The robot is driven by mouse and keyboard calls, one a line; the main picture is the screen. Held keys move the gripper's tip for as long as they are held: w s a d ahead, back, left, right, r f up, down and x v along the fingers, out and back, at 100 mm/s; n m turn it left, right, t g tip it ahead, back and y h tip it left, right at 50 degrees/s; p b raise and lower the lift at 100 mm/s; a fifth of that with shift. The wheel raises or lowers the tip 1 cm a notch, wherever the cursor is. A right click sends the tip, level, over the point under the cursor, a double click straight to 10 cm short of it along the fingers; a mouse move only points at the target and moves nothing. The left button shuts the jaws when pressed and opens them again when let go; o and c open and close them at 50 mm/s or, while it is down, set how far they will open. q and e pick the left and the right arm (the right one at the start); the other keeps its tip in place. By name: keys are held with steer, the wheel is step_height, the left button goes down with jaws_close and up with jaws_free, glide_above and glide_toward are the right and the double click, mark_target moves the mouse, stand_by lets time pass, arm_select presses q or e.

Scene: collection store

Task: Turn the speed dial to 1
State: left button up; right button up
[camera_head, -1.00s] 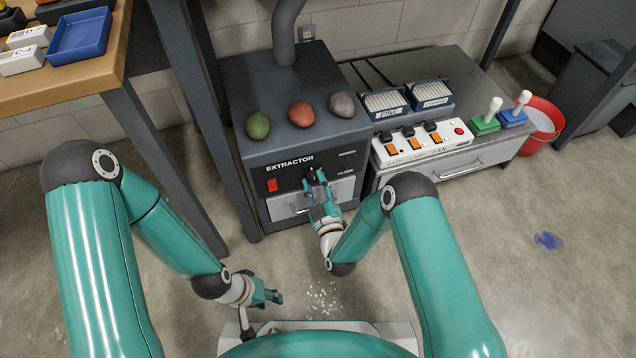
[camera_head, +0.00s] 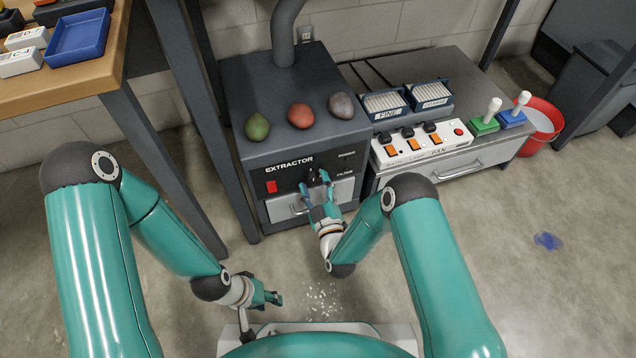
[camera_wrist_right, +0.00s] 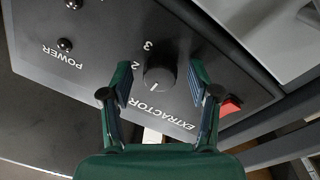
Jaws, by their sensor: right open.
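The speed dial (camera_head: 312,176) is a dark knob on the front of the grey extractor box (camera_head: 259,170). In the right wrist view the dial (camera_wrist_right: 160,75) shows a white mark on its lower-left side, with the figures 3 and 2 beside it; I cannot make out a separate 1. My right gripper (camera_head: 314,181) is open, with one finger on each side of the dial. In the wrist view gaps show between the fingers (camera_wrist_right: 160,88) and the knob. My left gripper (camera_head: 274,297) is low, away from the extractor; its jaw opening is unclear.
A red switch (camera_head: 272,186) and a drawer handle (camera_head: 298,208) are near the dial. Three egg-like stones (camera_head: 301,115) lie on top of the extractor. A power strip (camera_head: 420,144) and filter boxes (camera_head: 428,97) stand on the cabinet at right.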

steer(key=v, duration=0.7)
steer(key=shift+s, duration=0.2)
steer(key=shift+f, duration=0.1)
steer(key=w+d+r+m+g+h+p, duration=0.1)
steer(key=w+d+r+m+h+p, duration=0.15)
steer(key=d, duration=0.35)
steer(key=w+d+r+m+g+h+p, duration=0.1)
steer(key=d+r+g, duration=0.15)
steer(key=d, duration=0.45)
steer(key=s+a+f+m+g+y, duration=0.1)
steer(key=s+f+m+g, duration=0.3)
steer(key=s, duration=0.5)
steer(key=s+f+m+g+y, duration=0.1)
steer(key=s+f+m+g, duration=0.1)
steer(key=s+g, duration=0.45)
steer(key=s+a+f+m+g, duration=0.1)
steer(key=s+f+m+g, duration=0.2)
steer(key=s, duration=0.7)
step_height(320, 180, up, 38)
steer(key=p, duration=3.8)
steer(key=shift+r, duration=0.2)
